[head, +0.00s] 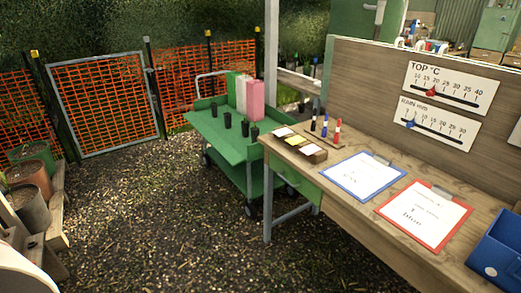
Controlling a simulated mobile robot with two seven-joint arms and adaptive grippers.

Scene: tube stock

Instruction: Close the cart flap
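The green cart (247,182) stands on the gravel beyond the far left end of the wooden bench. Its upper deck carries several small black pots and, at the back, green, white and pink upright packs (255,101). A flat green panel (213,137), which looks like the flap, extends outward on the deck's left-front side and appears lowered, not upright. Its hinge and exact angle are hard to make out at this size. Neither of my grippers is in view.
The wooden bench (345,213) fills the right, with a blue clipboard (351,176), a red clipboard (424,216) and a blue bin (497,254). Pots (31,208) on a wooden stand line the left. An orange mesh fence (103,105) closes the back. Gravel (165,220) between is clear.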

